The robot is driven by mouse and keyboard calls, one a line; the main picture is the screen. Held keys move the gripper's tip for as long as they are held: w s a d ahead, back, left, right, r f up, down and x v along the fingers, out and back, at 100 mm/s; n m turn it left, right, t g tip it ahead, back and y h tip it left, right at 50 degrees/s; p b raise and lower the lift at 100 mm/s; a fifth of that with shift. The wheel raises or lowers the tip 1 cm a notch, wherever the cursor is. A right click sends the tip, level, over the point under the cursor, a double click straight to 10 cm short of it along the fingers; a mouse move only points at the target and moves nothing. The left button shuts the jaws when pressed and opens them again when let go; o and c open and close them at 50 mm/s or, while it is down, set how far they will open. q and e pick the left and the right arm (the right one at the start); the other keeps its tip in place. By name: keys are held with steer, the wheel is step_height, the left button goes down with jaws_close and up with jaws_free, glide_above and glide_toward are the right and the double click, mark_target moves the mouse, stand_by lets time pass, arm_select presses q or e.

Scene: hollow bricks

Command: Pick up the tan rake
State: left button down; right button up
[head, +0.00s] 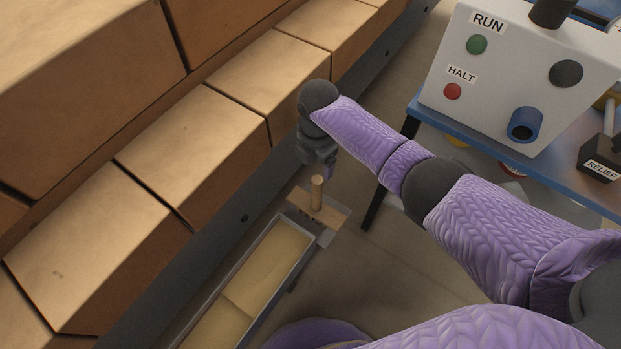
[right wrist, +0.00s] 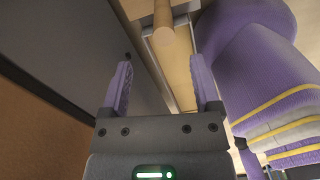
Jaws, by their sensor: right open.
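The tan rake has a round upright handle (head: 317,193) and a flat wooden head (head: 326,211). In the head view it is at the far end of a long narrow trough (head: 300,240). My right gripper (head: 327,172) is just above and behind the handle, partly hidden by its own wrist. In the right wrist view the jaws of my right gripper (right wrist: 160,80) are open and empty. The rake handle (right wrist: 164,38) shows beyond the fingertips, between their lines, apart from both. My left gripper is out of view.
Large tan bricks (head: 203,133) are stacked in rows along the left, above a dark rail (head: 232,215). A blue table (head: 480,150) at the right bears a grey control box (head: 520,75) with RUN and HALT buttons and a RELIEF lever block (head: 603,160). Bare floor lies between.

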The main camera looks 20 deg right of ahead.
mark_target(318, 180)
steer(key=f+b, duration=0.2)
steer(key=f, duration=0.1)
steer(key=f+b, duration=0.3)
steer(key=f, duration=0.1)
steer(key=f+b, duration=0.2)
steer(key=f, duration=0.1)
steer(key=shift+s+f+b, duration=0.15)
steer(key=shift+s+b, duration=0.15)
steer(key=shift+b, duration=0.05)
steer(key=shift+r, duration=0.3)
steer(key=shift+c, duration=0.7)
steer(key=shift+w+d, duration=0.1)
jaws_close()
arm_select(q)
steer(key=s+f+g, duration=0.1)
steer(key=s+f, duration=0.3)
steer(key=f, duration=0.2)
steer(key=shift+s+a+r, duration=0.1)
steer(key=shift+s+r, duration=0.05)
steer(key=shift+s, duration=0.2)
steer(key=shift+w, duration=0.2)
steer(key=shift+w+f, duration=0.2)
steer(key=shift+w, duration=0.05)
